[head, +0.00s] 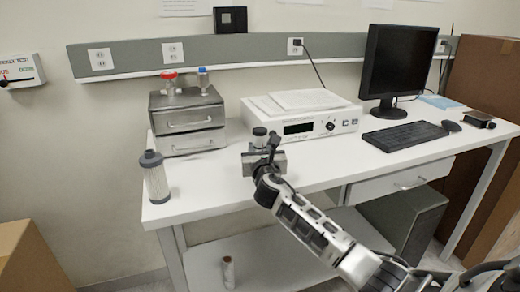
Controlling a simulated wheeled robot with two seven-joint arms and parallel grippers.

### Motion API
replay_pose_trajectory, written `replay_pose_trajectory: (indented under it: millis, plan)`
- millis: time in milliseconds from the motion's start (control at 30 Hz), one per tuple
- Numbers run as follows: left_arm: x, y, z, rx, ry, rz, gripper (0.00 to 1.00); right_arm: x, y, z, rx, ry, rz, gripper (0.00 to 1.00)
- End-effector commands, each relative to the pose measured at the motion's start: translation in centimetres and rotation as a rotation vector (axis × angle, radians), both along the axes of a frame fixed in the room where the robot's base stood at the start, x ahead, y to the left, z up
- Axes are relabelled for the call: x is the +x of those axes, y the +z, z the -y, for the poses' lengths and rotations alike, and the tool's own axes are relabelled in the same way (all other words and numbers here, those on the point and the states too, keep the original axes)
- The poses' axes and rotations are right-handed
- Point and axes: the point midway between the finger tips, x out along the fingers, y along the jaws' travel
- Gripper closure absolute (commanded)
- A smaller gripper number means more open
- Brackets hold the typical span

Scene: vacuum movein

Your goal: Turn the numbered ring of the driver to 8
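My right arm reaches in from the lower right over the white bench (215,190). My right gripper (267,154) is at the bench's front middle, small and partly hidden by its own wrist, so its finger opening is unclear. A small upright piece with a round grey top (259,133) shows right at the gripper, with a grey block (250,164) below it. This may be the driver, but I cannot tell whether the gripper touches or holds it. No numbers on a ring can be read. My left gripper is not in view.
A white-grey cylinder with a dark cap (155,178) stands at the bench's left front. Behind are a grey drawer unit (187,124) with a red-topped fitting and a white instrument (303,127). A monitor (398,62) and keyboard (405,136) are right.

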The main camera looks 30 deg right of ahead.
Motion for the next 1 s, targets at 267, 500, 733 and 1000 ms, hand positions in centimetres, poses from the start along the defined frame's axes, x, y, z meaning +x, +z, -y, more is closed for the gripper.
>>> replay_pose_trajectory:
  millis: [267, 500, 733, 1000]
  plan:
    - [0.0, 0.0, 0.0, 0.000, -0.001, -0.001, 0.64, 0.0, 0.0, 0.0, 0.000, -0.011, -0.001, 0.89]
    - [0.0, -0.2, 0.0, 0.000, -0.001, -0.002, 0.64, 0.1, 0.0, -0.1, 0.002, -0.100, 0.001, 0.89]
    - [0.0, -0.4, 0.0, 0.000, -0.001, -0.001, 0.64, 0.1, -0.1, -0.2, 0.002, -0.276, 0.000, 0.89]
    - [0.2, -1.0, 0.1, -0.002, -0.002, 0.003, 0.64, 0.1, -0.2, -0.2, 0.002, -0.504, 0.001, 0.89]
